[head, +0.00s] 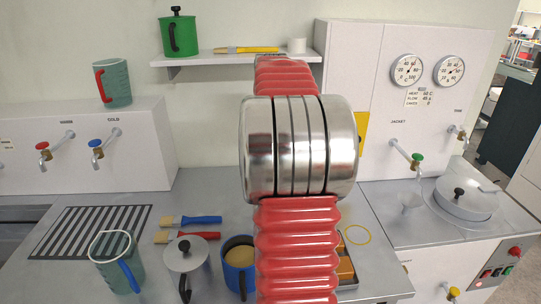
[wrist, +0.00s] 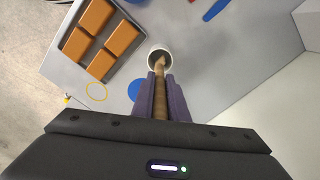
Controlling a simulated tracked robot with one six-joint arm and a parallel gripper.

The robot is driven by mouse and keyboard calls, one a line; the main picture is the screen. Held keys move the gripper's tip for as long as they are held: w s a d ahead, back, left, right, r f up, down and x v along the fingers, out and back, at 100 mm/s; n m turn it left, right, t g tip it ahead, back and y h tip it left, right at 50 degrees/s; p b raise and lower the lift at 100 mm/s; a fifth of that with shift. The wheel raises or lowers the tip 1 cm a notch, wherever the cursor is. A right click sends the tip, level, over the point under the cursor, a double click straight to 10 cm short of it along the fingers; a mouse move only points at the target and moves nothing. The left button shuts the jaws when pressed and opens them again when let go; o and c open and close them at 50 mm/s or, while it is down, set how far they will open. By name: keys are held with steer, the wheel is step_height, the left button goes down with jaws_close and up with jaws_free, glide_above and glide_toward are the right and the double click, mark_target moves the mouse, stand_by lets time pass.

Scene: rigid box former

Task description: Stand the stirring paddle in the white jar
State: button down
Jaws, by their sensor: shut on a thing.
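In the wrist view my gripper (wrist: 161,80) has its purple fingers closed on the wooden handle of the stirring paddle (wrist: 160,104). The paddle points away from the wrist toward the counter. Its far end shows against the dark mouth of a round white-rimmed jar (wrist: 151,57). I cannot tell whether the tip is inside the jar or still above it. In the head view my red and steel arm blocks the middle, and the gripper, paddle and jar are hidden there.
A tray of orange blocks (wrist: 64,42) and a yellow ring (wrist: 96,91) lie near the jar.

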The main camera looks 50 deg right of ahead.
steer(key=shift+f, duration=1.4)
steer(key=c, duration=1.7)
jaws_free()
steer(key=shift+o, duration=0.2)
steer(key=shift+r, duration=0.1)
step_height(320, 180, up, 13)
steer(key=shift+r, duration=0.2)
